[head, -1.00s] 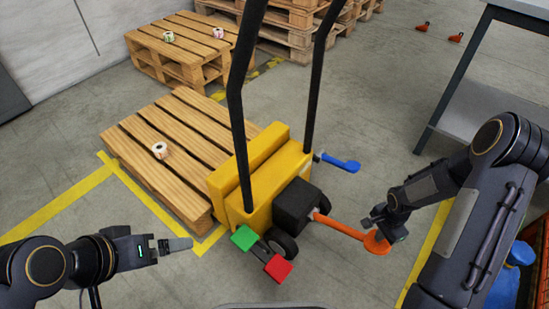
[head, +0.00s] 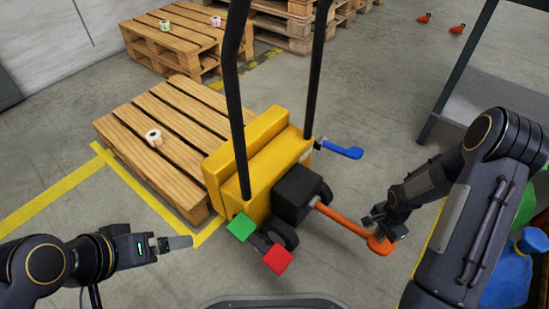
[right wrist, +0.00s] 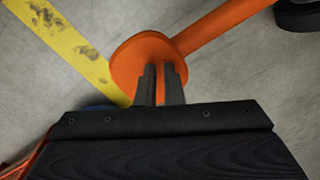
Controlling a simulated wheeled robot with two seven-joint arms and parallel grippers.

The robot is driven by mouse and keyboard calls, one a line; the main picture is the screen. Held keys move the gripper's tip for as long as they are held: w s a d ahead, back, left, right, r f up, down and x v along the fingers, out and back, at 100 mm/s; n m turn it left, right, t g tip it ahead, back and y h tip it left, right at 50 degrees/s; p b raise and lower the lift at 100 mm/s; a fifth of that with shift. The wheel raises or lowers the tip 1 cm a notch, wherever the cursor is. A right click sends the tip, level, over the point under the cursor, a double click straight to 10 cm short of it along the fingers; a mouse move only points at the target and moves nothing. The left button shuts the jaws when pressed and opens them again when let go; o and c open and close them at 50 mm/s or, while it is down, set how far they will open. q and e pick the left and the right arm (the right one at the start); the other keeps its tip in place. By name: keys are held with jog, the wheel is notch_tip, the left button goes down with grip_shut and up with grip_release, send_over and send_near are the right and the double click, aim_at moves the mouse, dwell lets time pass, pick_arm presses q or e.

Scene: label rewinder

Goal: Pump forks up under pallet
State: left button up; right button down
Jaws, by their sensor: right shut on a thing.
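The yellow pallet truck (head: 262,165) stands at the near end of a wooden pallet (head: 170,125) in the head view. Its forks are hidden, so their height cannot be told. An orange pedal lever (head: 343,221) sticks out from the truck's black box (head: 300,193) and ends in a round orange pad. My right gripper (head: 377,227) is shut on this pad. In the right wrist view both fingers (right wrist: 161,85) close on the orange pad (right wrist: 135,60). My left gripper (head: 180,243) hangs apart, left of the truck; its finger gap is not clear.
A blue lever (head: 342,149), a green pedal (head: 241,227) and a red pedal (head: 278,260) are on the truck. A white label roll (head: 154,138) lies on the pallet. A table (head: 475,100) and a blue container (head: 520,255) stand at right. More pallets (head: 175,40) are behind.

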aim_at(374, 239)
jog(key=shift+a+f+p, duration=0.15)
jog(key=shift+a+f, duration=0.05)
jog(key=shift+f, duration=0.35)
jog(key=shift+a+f+p, duration=0.15)
jog(key=shift+a+f, duration=0.05)
jog(key=shift+f, duration=0.3)
notch_tip(374, 239, down, 2)
jog(key=shift+f, duration=0.2)
pick_arm(q)
notch_tip(374, 239, up, 8)
jog(key=p, duration=0.9)
jog(key=shift+r, duration=0.15)
pick_arm(e)
notch_tip(374, 239, up, 13)
jog(key=shift+d, duration=0.2)
jog(key=shift+f, duration=0.1)
